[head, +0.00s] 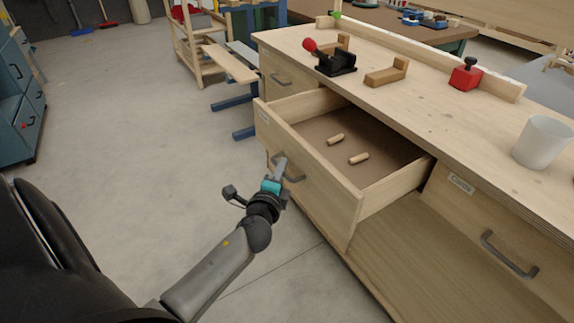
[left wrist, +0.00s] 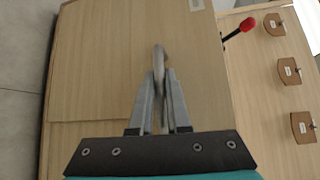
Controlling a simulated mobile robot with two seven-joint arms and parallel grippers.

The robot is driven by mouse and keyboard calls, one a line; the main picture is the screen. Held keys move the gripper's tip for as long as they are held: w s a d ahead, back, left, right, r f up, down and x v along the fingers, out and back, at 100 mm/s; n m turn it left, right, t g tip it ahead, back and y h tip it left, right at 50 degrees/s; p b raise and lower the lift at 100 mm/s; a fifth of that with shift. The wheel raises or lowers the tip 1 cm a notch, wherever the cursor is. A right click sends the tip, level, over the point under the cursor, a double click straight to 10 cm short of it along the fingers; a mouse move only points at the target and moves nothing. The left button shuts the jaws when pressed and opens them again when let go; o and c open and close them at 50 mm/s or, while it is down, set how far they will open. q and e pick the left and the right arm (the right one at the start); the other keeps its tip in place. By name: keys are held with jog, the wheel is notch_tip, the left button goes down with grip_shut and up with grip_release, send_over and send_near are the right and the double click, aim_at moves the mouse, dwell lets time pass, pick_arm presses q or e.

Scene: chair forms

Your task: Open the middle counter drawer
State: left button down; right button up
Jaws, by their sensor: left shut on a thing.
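The middle counter drawer (head: 312,184) is pulled well out of the wooden counter in the head view. Two small wooden dowels (head: 359,158) lie on its brown bottom. Its grey bar handle (head: 292,174) is on the drawer front. My left gripper (head: 279,170) is at this handle, with its fingers shut on it. In the left wrist view the two fingers (left wrist: 162,92) close around the handle (left wrist: 159,62), against the pale wooden front. My right gripper is not in view.
The counter top (head: 440,115) holds a black clamp with a red knob (head: 336,62), wooden blocks (head: 386,73), a red block (head: 466,75) and a white cup (head: 542,142). Another closed drawer with a handle (head: 509,254) is at right. The floor (head: 130,120) left of the drawer is clear.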

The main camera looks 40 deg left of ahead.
pick_arm(q)
jog(key=shift+s, duration=0.25)
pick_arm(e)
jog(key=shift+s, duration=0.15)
pick_arm(q)
jog(key=c, duration=0.9)
grip_release()
jog(key=shift+a, duration=0.1)
jog(key=v, duration=1.5)
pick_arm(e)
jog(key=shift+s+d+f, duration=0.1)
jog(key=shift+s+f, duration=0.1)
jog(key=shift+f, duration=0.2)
pick_arm(q)
jog(key=shift+s, duration=0.15)
